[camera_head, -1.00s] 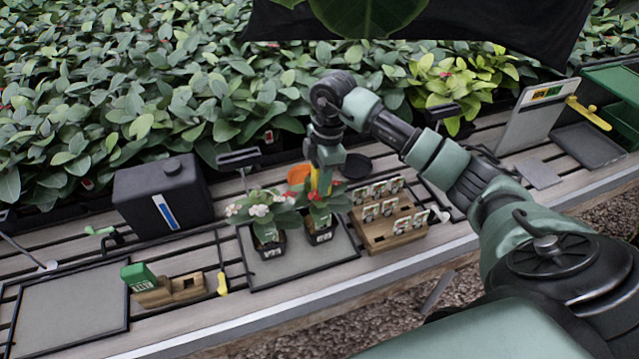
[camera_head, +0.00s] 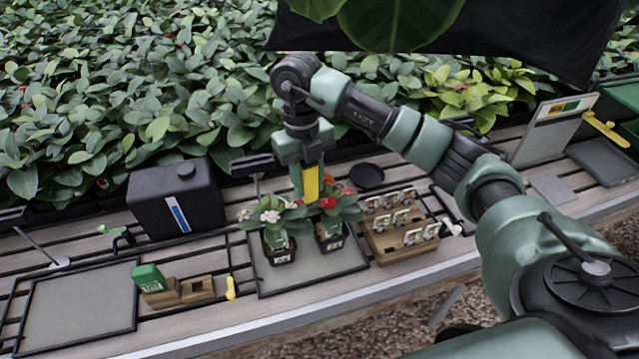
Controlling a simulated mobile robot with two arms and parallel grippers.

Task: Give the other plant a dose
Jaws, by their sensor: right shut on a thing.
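Two potted plants stand side by side on a grey mat (camera_head: 345,262). The left plant (camera_head: 270,232) has white flowers, and the right plant (camera_head: 336,216) has red flowers. Both are in dark square pots with labels. My right gripper (camera_head: 311,196) points down, above and between the two plants. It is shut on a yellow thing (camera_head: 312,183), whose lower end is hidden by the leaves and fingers. A bit of an orange thing (camera_head: 328,178) shows just right of the gripper, mostly hidden. My left gripper is out of view.
A black canister (camera_head: 177,200) with a blue strip stands at left. A wooden holder (camera_head: 185,292) with a green packet (camera_head: 149,277) is in front of it. A wooden rack (camera_head: 402,240) of small labels stands right of the plants. An empty grey tray (camera_head: 78,312) lies at far left.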

